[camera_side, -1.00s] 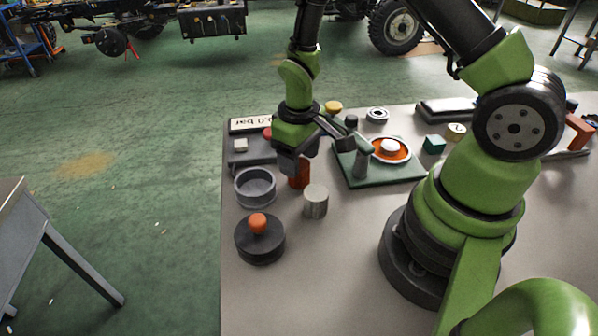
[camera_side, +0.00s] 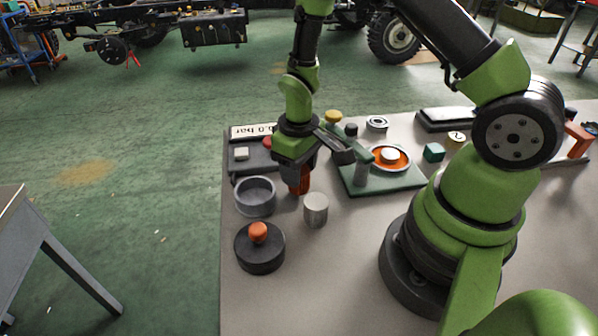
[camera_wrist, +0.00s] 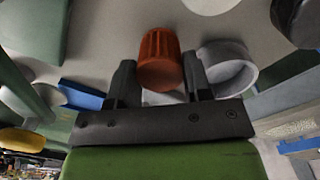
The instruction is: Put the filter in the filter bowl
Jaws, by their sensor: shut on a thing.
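The filter, an orange-red ribbed cylinder (camera_side: 299,184), is upright below my gripper (camera_side: 299,176) in the side view. In the wrist view the filter (camera_wrist: 160,62) sits between the two dark fingers of my gripper (camera_wrist: 157,82), which is shut on it. I cannot tell whether the filter's base touches the table. The filter bowl, a grey open cup (camera_side: 255,209), stands just left of the filter in the side view. It shows to the right of the fingers in the wrist view (camera_wrist: 245,75), and what I see of its inside looks empty.
A pale grey cylinder (camera_side: 315,210) stands close in front of the filter. A black round lid with an orange knob (camera_side: 260,254) lies in front of the bowl. Behind are a pressure panel (camera_side: 240,168) and a green plate (camera_side: 408,183) with an orange ring. The table's left edge is near the bowl.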

